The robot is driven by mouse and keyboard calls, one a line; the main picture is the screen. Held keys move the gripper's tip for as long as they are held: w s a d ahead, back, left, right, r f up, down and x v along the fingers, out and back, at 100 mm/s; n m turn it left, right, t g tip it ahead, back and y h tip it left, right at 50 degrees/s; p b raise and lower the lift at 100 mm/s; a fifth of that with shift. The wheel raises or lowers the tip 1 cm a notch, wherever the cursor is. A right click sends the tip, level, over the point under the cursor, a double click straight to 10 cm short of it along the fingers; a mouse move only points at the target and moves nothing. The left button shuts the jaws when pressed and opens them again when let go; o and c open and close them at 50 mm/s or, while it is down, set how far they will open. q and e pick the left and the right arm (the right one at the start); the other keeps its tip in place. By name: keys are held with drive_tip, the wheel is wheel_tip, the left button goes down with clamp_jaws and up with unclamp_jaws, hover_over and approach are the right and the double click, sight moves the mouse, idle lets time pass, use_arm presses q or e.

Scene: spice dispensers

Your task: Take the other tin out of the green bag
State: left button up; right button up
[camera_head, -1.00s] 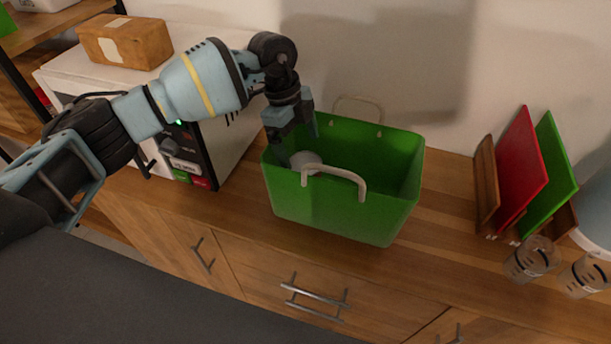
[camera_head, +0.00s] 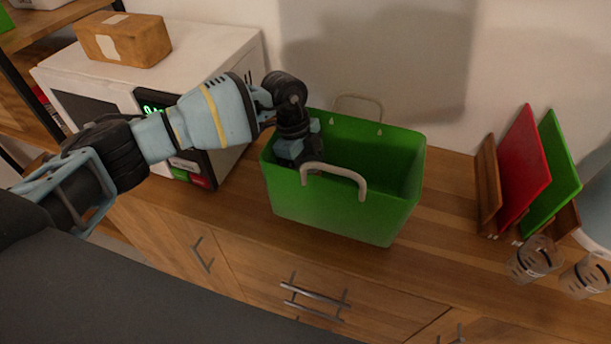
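The green bag (camera_head: 345,205) stands upright on the wooden counter, open at the top, with two pale handles. My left gripper (camera_head: 300,160) reaches down inside the bag at its left end. Its fingertips are hidden behind the bag's front wall, so I cannot see whether they are open or shut. No tin shows now; the left inside of the bag is covered by my gripper and the front wall. The right inside that I can see looks empty. My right gripper is not in view.
A white microwave (camera_head: 215,60) with a cardboard box (camera_head: 122,40) on top stands left of the bag. A rack with red (camera_head: 524,160) and green boards and two clear dispensers (camera_head: 533,260) stand at right. The counter between is clear.

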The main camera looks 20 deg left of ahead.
use_arm(q)
drive_tip(key=shift+c, duration=0.4)
drive_tip(key=shift+r, duration=0.1)
drive_tip(key=c, duration=1.3)
wheel_tip(320, 180, up, 18)
drive_tip(key=p, duration=0.1)
